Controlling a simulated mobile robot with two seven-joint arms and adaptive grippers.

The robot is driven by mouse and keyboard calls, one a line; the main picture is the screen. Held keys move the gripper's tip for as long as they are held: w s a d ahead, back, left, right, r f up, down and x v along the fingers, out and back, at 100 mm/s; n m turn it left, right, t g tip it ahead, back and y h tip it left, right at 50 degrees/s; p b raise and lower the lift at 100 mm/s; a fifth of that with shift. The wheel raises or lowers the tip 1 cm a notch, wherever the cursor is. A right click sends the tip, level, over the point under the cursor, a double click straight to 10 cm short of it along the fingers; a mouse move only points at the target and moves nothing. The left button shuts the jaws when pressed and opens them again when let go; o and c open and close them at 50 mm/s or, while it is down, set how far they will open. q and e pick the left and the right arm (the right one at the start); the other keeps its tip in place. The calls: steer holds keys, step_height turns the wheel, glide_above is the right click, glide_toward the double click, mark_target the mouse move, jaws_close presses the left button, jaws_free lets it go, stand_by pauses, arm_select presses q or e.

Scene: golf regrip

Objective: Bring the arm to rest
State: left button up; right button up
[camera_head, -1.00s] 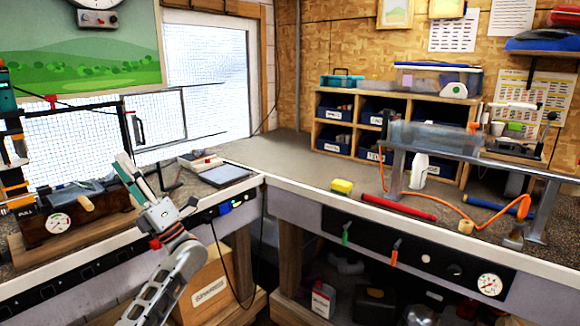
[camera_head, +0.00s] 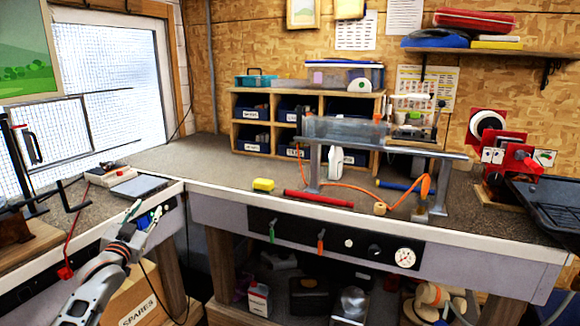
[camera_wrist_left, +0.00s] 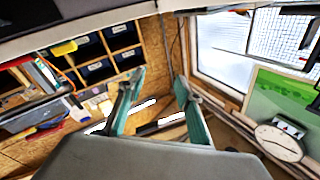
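My left arm comes in from the lower left of the head view, in front of the left bench. My left gripper (camera_head: 143,216) is raised beside the front edge of that bench, near the flat grey pad (camera_head: 138,186). In the left wrist view my left gripper (camera_wrist_left: 158,98) has its two teal-edged fingers apart with nothing between them. Behind the fingers are the wood wall and the window. My right arm and right gripper are not in view.
A red machine (camera_head: 497,150) stands at the far right. The bench corner is mostly clear.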

arm_select(q)
steer(key=s+d+f+g+h, duration=0.1)
steer(key=s+d+f, duration=0.2)
steer(key=s+f, duration=0.35)
steer(key=s+d+f+m+g, duration=0.1)
steer(key=s+d+f+g, duration=0.2)
steer(key=f, duration=0.7)
steer(key=s+d+f+h, duration=0.1)
steer(key=s+d+f, duration=0.3)
steer(key=s+f, duration=0.3)
steer(key=s+d+f+g, duration=0.1)
steer(key=s+d+f, duration=0.3)
steer(key=s, duration=0.6)
steer(key=s+d+f+g+h, duration=0.1)
steer(key=s+d+f, duration=0.3)
steer(key=s, duration=0.7)
steer(key=s+d+f+g, duration=0.2)
steer(key=s+d+f, duration=0.2)
steer(key=s, duration=0.6)
step_height(320, 180, down, 3)
steer(key=shift+s+d+r+n+g+h, duration=0.2)
steer(key=shift+s+d+n+g+h, duration=0.1)
steer(key=shift+s+n, duration=0.1)
